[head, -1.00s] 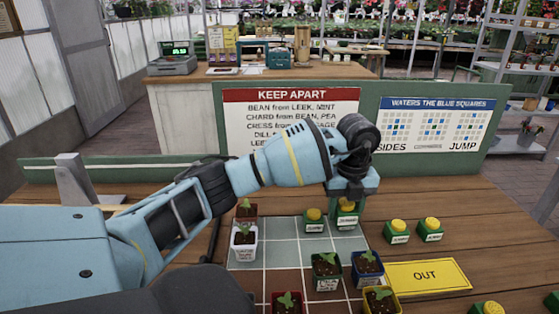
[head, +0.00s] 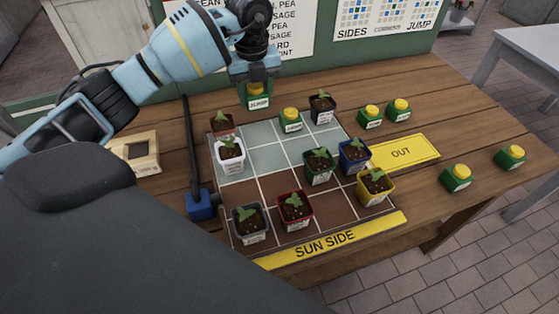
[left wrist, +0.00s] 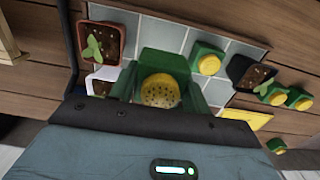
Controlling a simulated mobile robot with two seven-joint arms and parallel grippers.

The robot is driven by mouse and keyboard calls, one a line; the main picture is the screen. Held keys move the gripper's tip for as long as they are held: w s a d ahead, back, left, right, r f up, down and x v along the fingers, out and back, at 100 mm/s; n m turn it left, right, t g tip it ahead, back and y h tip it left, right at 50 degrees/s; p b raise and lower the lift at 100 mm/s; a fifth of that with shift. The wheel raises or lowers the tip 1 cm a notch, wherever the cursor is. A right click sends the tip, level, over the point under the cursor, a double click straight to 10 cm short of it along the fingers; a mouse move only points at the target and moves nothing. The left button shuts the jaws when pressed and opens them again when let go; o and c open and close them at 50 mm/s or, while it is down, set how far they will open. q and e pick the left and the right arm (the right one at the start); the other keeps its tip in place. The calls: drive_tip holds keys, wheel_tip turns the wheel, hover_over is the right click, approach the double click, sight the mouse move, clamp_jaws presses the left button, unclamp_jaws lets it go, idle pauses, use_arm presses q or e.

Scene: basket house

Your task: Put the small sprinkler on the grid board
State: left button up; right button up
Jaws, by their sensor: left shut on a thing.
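My left gripper (head: 256,76) is shut on a green sprinkler with a yellow top (head: 258,97). Its label is too small to read surely. In the left wrist view the held sprinkler (left wrist: 160,91) shows over pale tiles, between a brown-red pot and another sprinkler. The grid board (head: 265,160) has pale tiles at the back and brown tiles in front. Another green sprinkler (head: 290,120) stands in its back row. Whether the held one touches the board I cannot tell. My right gripper is not in view.
Seedling pots on the board include brown-red (head: 222,123), white (head: 230,155), black (head: 322,109), green (head: 319,168) and yellow (head: 375,188). More sprinklers (head: 370,117) stand to the right, near the yellow OUT sign (head: 402,153). A blue-based post (head: 200,204) stands at the board's left edge.

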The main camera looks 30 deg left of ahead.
sight(259, 134)
use_arm(q)
drive_tip(key=shift+f, duration=4.95)
drive_tip(key=shift+f, duration=0.2)
drive_tip(key=o, duration=1.1)
drive_tip(key=shift+c, duration=0.2)
drive_tip(key=shift+r, duration=0.15)
wheel_tip(259, 134, up, 12)
drive_tip(key=shift+r, duration=0.1)
